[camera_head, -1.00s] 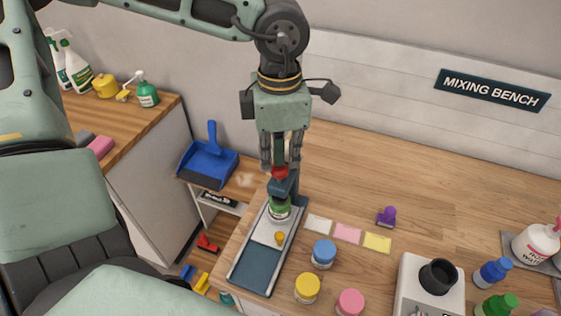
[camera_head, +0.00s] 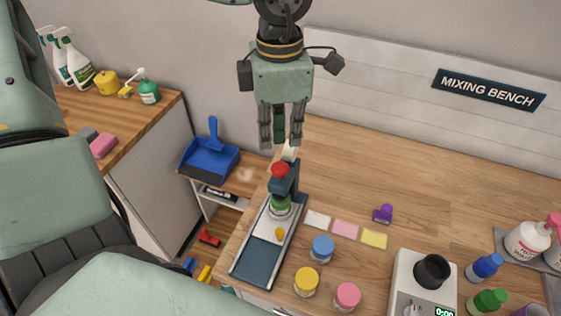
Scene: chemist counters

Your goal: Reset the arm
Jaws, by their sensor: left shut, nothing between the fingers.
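My left gripper (camera_head: 281,138) hangs fingers down above the far left part of the mixing bench (camera_head: 400,180). Its fingers are shut and empty. Below it and a little nearer stands a dark press with a red knob (camera_head: 280,170), on a long tray-like base (camera_head: 258,262). A green-topped jar (camera_head: 280,206) sits under the press head. The fingertips are above the red knob and apart from it. My right gripper does not show.
Blue (camera_head: 322,248), yellow (camera_head: 306,281) and pink (camera_head: 347,296) jars stand right of the press base. A white scale (camera_head: 405,285) holds a black cup (camera_head: 432,270). Paper notes (camera_head: 345,229) and a purple stamp-like item (camera_head: 383,213) lie behind. A blue dustpan (camera_head: 209,156) is at left.

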